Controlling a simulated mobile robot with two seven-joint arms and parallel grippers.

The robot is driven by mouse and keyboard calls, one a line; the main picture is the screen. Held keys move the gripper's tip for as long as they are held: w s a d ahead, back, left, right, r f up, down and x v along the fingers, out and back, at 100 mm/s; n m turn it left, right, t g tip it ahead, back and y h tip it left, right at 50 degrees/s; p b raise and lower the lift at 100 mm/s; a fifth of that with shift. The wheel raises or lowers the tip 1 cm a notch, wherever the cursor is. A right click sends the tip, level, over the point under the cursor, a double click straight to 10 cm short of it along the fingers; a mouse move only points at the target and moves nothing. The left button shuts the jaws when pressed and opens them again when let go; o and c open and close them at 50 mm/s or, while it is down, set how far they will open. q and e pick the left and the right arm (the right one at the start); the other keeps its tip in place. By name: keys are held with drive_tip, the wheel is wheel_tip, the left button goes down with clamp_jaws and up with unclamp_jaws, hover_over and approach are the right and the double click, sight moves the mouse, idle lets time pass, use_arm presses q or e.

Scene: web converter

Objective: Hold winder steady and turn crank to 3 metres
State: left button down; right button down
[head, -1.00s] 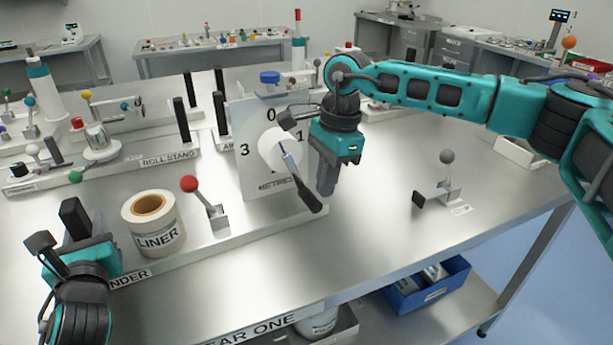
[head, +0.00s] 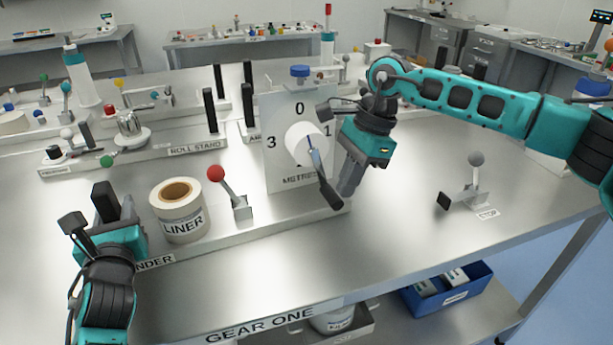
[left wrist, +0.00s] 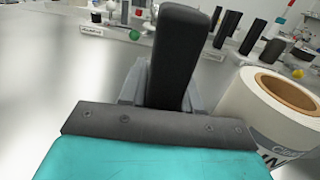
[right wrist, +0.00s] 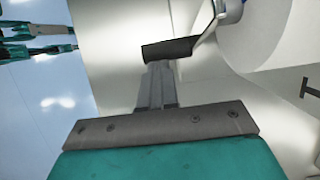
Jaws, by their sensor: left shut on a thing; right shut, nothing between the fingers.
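The winder's base carries a label partly hidden, reading "NDER". My left gripper (head: 107,218) is shut on the winder's black upright post (head: 105,200), which also fills the middle of the left wrist view (left wrist: 175,60). The white dial plate (head: 285,115) shows 0, 1 and 3 and the word METRES, partly covered. In front of it is a white drum (head: 300,147) with a crank whose black handle (head: 331,193) points down and right. My right gripper (head: 347,190) is shut and empty beside the handle. In the right wrist view the handle (right wrist: 167,49) lies just beyond the fingertips; contact is unclear.
A LINER roll (head: 180,212) and a red-knobbed lever (head: 230,190) stand between the post and the dial. A grey-knobbed lever (head: 470,185) stands on the right. A blue bin (head: 450,290) sits on the lower shelf.

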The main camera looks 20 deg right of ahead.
drive_tip(key=a+f+y, duration=0.1)
drive_tip(key=y, duration=0.1)
drive_tip(key=shift+s+a+f+y, duration=0.1)
drive_tip(key=shift+a+f+y, duration=0.1)
drive_tip(key=shift+y, duration=0.2)
drive_tip(key=shift+a+f+g+y, duration=0.15)
drive_tip(key=shift+a+g+y, duration=0.25)
drive_tip(key=shift+y, duration=0.5)
drive_tip(key=a+y, duration=0.1)
drive_tip(key=y, duration=0.1)
drive_tip(key=a+y, duration=0.2)
drive_tip(key=shift+s+f+y, duration=0.1)
drive_tip(key=shift+f+y, duration=0.1)
drive_tip(key=shift+y, duration=0.1)
drive_tip(key=a+y, duration=0.2)
drive_tip(key=y, duration=0.1)
drive_tip(key=shift+r+y, duration=0.25)
drive_tip(key=shift+y, duration=0.05)
drive_tip(key=shift+s+a+r+g+y, duration=0.15)
drive_tip(key=shift+a+r+y, duration=0.3)
drive_tip(key=shift+y, duration=0.55)
drive_tip(key=shift+a+r+g+y, duration=0.25)
drive_tip(key=shift+a+y, duration=0.25)
drive_tip(key=shift+y, duration=0.5)
